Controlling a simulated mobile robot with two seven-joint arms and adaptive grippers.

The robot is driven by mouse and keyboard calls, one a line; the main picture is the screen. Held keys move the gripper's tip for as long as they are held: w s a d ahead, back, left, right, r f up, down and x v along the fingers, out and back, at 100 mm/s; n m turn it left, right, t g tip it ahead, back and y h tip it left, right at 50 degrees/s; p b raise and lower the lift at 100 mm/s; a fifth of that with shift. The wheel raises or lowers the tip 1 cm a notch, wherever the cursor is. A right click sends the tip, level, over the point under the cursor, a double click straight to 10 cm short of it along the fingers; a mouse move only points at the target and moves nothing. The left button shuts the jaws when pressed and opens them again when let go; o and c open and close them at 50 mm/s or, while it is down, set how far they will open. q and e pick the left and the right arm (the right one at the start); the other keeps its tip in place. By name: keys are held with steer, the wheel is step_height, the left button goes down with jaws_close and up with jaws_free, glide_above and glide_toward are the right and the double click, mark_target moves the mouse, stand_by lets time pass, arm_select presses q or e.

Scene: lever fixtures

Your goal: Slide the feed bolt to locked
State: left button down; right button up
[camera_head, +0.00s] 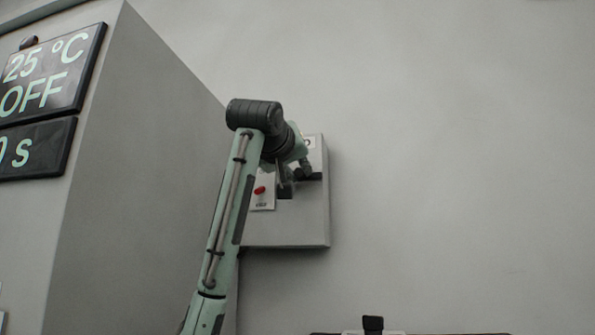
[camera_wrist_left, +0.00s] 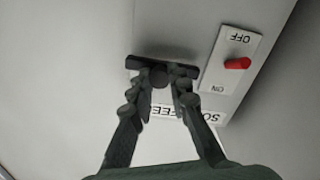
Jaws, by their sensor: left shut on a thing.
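The feed bolt is a dark horizontal bar (camera_wrist_left: 190,72) with a round knob in its middle, on a pale grey box, in the left wrist view. My left gripper (camera_wrist_left: 163,82) has its two dark fingers on either side of the knob and is shut on it. A white label reading partly "FEED" shows between and behind the fingers. In the head view my left gripper (camera_head: 303,172) is at the upper right of the grey box (camera_head: 290,232), and the bolt is largely hidden by it and the wrist. Its lock marks cannot be read. My right gripper is not in view.
A red toggle switch (camera_wrist_left: 237,63) on an OFF/ON plate sits right of the bolt; it also shows in the head view (camera_head: 260,190). A large grey cabinet with a dark display (camera_head: 45,75) stands left. The wall right of the box is clear.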

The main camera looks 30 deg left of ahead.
arm_select(q)
steer(key=shift+a, duration=0.3)
steer(key=a, duration=0.2)
steer(key=s+a, duration=0.1)
steer(key=a, duration=0.1)
steer(key=s+a, duration=0.1)
steer(key=a, duration=0.2)
steer(key=c, duration=1.4)
jaws_free()
steer(key=shift+a, duration=0.15)
steer(key=shift+c, duration=0.2)
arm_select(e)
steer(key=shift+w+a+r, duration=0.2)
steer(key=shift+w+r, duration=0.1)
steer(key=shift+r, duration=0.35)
arm_select(q)
steer(key=v, duration=1.2)
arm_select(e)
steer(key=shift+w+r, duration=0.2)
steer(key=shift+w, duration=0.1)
